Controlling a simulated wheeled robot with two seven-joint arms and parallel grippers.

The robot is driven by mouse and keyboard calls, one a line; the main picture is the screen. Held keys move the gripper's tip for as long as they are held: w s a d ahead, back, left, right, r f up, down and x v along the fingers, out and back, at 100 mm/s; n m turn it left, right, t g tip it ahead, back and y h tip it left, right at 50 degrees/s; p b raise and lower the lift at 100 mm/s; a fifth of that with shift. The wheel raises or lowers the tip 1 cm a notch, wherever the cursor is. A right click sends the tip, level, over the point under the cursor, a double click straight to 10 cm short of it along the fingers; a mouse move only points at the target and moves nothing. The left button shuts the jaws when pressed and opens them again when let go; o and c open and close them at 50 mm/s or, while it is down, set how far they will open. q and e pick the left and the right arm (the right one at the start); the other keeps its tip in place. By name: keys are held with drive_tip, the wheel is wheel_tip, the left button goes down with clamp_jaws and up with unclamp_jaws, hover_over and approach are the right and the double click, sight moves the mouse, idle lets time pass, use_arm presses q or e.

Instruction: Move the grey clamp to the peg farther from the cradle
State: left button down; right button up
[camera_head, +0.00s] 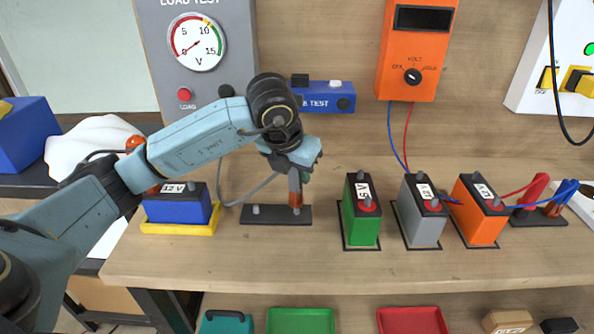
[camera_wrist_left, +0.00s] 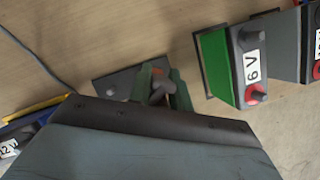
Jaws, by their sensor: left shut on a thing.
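My left gripper (camera_head: 297,178) is shut on the grey clamp, above the right end of a dark plate (camera_head: 275,218). The clamp's copper-brown lower part (camera_head: 295,198) points down at this end, and a grey cable (camera_head: 243,196) runs from it to the left. The plate's left peg (camera_head: 256,210) is bare; the right peg is mostly hidden by the clamp, so I cannot tell whether the clamp grips it. The yellow cradle (camera_head: 178,228), holding a blue 12 V battery (camera_head: 178,206), is left of the plate. The left wrist view shows the fingers (camera_wrist_left: 160,88) around the clamp.
Green (camera_head: 360,222), grey (camera_head: 421,222) and orange (camera_head: 481,222) batteries stand to the right. Red (camera_head: 532,188) and blue (camera_head: 562,192) clamps sit on another dark plate. A blue tester (camera_head: 318,97) and an orange meter (camera_head: 412,55) are behind. The bench front is clear.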

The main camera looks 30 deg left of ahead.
use_arm(q)
drive_tip(key=shift+f, duration=0.15)
use_arm(e)
drive_tip(key=shift+f, duration=0.15)
use_arm(q)
drive_tip(key=shift+a+f+b, duration=0.25)
drive_tip(key=shift+f+b, duration=0.35)
drive_tip(key=shift+f, duration=0.1)
drive_tip(key=c, duration=1.2)
unclamp_jaws()
use_arm(e)
drive_tip(key=shift+s+f, duration=0.15)
drive_tip(key=shift+f, duration=0.05)
drive_tip(key=shift+d, duration=0.15)
use_arm(q)
drive_tip(key=p+v, duration=0.2)
drive_tip(key=v, duration=1.1)
drive_tip(key=shift+s+r, duration=0.2)
drive_tip(key=shift+r, duration=0.15)
use_arm(e)
drive_tip(key=shift+w+d+r, duration=0.35)
drive_tip(key=shift+d+r, duration=0.25)
drive_tip(key=shift+r, duration=0.05)
